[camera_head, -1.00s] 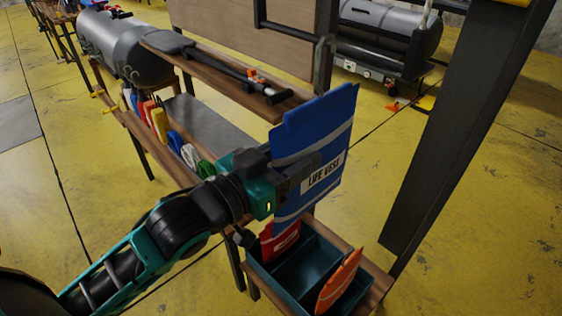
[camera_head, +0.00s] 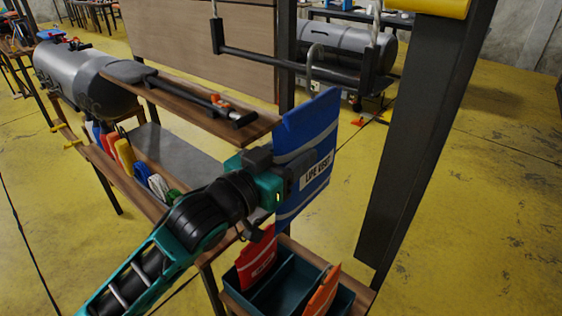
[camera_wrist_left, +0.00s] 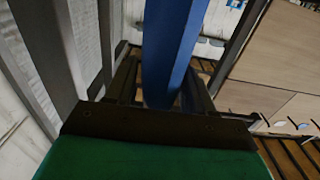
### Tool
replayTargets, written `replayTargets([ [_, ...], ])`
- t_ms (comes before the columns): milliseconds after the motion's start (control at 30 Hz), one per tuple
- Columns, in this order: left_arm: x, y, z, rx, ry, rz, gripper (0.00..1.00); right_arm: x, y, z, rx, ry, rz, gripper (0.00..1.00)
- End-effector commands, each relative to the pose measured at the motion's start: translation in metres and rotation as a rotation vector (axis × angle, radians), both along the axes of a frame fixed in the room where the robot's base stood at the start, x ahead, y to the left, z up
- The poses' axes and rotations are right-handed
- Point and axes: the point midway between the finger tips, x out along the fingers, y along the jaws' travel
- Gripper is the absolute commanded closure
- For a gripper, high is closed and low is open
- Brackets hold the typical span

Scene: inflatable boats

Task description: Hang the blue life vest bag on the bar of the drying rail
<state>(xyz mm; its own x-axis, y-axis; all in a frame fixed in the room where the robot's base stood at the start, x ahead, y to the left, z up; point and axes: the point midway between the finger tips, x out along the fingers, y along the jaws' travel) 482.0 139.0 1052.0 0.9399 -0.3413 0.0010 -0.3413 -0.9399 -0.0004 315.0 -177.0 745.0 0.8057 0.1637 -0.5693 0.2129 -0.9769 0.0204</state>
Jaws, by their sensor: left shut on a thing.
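The blue life vest bag (camera_head: 307,150) hangs upright from my left gripper (camera_head: 300,172), which is shut on it at mid-height. The bag has white stripes and a "LIFE VEST" label. A grey hook (camera_head: 310,62) rises above its top edge. The drying rail's black bar (camera_head: 265,60) runs across the upper middle of the head view. The hook overlaps the bar in the picture; I cannot tell whether they touch. In the left wrist view the bag (camera_wrist_left: 172,45) stands edge-on between the fingers. My right gripper is out of view.
A dark teal bin (camera_head: 285,290) with red (camera_head: 257,262) and orange (camera_head: 322,292) bags stands below. A dark post (camera_head: 415,140) rises at right. A shelf (camera_head: 190,100) with a paddle lies left of the bag. Grey tanks stand behind.

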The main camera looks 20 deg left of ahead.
Motion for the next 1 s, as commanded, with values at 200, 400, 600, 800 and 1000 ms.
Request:
replayTargets([
  [200,0.017,-0.006,0.001,-0.002,-0.006,-0.001,1.00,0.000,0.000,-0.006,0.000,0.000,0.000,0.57],
  [400,0.017,-0.006,-0.015,-0.001,-0.003,0.000,1.00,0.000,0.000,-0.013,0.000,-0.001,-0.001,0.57],
  [600,0.017,-0.006,-0.025,-0.003,-0.004,-0.001,1.00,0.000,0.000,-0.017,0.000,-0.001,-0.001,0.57],
  [800,0.017,-0.006,-0.029,-0.001,-0.004,0.000,1.00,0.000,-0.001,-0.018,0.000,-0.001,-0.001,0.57],
  [1000,0.017,-0.006,-0.029,-0.002,-0.005,0.000,1.00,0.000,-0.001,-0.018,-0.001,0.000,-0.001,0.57],
])
